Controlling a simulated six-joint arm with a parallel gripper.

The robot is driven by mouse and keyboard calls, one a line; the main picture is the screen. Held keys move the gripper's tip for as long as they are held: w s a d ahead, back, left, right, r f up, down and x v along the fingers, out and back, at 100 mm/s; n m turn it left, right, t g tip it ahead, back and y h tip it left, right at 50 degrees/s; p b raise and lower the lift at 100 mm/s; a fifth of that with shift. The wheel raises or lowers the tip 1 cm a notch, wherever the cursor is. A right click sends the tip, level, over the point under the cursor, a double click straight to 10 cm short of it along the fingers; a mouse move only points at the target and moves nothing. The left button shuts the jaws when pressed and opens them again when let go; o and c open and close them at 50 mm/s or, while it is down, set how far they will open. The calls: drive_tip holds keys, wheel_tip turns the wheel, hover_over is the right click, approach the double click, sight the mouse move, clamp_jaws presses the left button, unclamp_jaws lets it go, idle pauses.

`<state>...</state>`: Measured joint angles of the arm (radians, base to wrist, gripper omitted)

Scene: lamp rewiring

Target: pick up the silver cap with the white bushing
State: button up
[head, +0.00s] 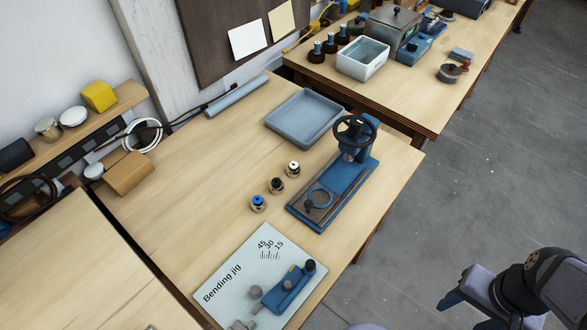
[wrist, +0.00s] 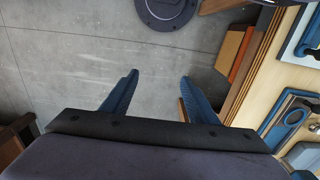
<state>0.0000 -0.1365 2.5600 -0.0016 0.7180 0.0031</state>
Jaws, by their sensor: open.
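The silver cap with the white bushing (head: 293,168) stands on the middle bench, the farthest of three small caps in a slanting row. A cap with a dark bushing (head: 276,185) and a cap with a blue bushing (head: 258,203) stand nearer. My gripper (wrist: 160,92) is open and empty, its two blue fingers apart over the grey floor. In the head view it is at the lower right, off the bench and well away from the caps. The caps do not show in the wrist view.
A blue press (head: 340,185) stands just right of the caps. A grey tray (head: 305,118) lies behind them, and the bending jig board (head: 225,265) lies in front. The bench left of the caps is clear. A cardboard-coloured box (head: 128,173) stands at the left.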

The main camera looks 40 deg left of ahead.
drive_tip(key=w+a+n+t+b, duration=0.1)
drive_tip(key=w+a+n+b, duration=0.15)
drive_tip(key=w+a, duration=0.65)
drive_tip(key=w+a+n+t+b, duration=0.1)
drive_tip(key=w+a+b, duration=0.3)
drive_tip(key=w+a, duration=0.55)
drive_tip(key=shift+n+t+y, duration=0.3)
drive_tip(key=shift+n+t, duration=0.05)
drive_tip(key=shift+t, duration=0.25)
drive_tip(key=s+a, duration=0.1)
drive_tip(key=a, duration=0.5)
drive_tip(key=s+a+f+b, duration=0.1)
drive_tip(key=a, duration=0.5)
drive_tip(key=a+b, duration=0.1)
drive_tip(key=a, duration=0.5)
drive_tip(key=shift+s+f, duration=0.15)
drive_tip(key=shift+s, duration=0.25)
drive_tip(key=n+t+y+b, duration=0.1)
drive_tip(key=b, duration=0.2)
approach(293, 170)
drive_tip(key=w+f, duration=0.1)
drive_tip(key=f, duration=0.1)
drive_tip(key=shift+a+p+x, duration=0.2)
drive_tip(key=shift+p+x, duration=1.25)
drive_tip(key=shift+x, duration=2)
drive_tip(key=shift+s, duration=0.1)
